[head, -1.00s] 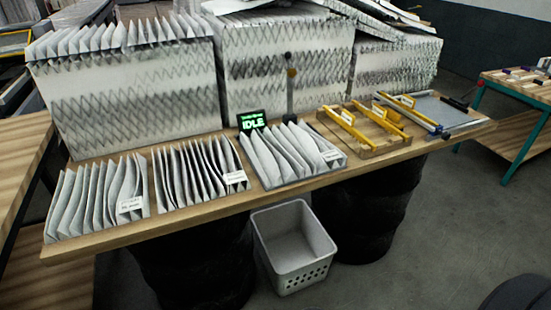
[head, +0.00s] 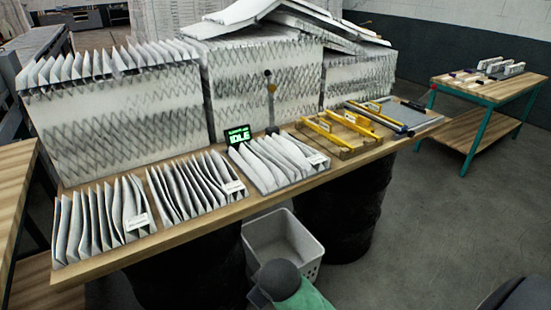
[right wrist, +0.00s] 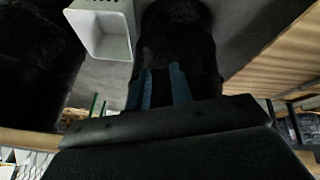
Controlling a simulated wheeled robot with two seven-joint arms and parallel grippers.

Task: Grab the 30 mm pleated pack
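In the head view three groups of pleated white filter packs stand along the front of the wooden table: a left pack (head: 97,220), a middle pack (head: 192,188) and a right pack (head: 272,162). Each has a small white label at its right end. The label print is too small to read, so I cannot tell which is 30 mm. My right gripper (right wrist: 164,88) shows in the right wrist view as two blue-grey fingers apart with nothing between them, in front of a black drum and away from the packs. My left gripper is not in view.
Large pleated blocks (head: 110,115) fill the table's back. A green IDLE display (head: 238,134) stands behind the packs; a wooden frame with yellow bars (head: 340,130) lies right. A grey bin (head: 270,238) sits below. An unclear dark round shape (head: 280,279) is before it.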

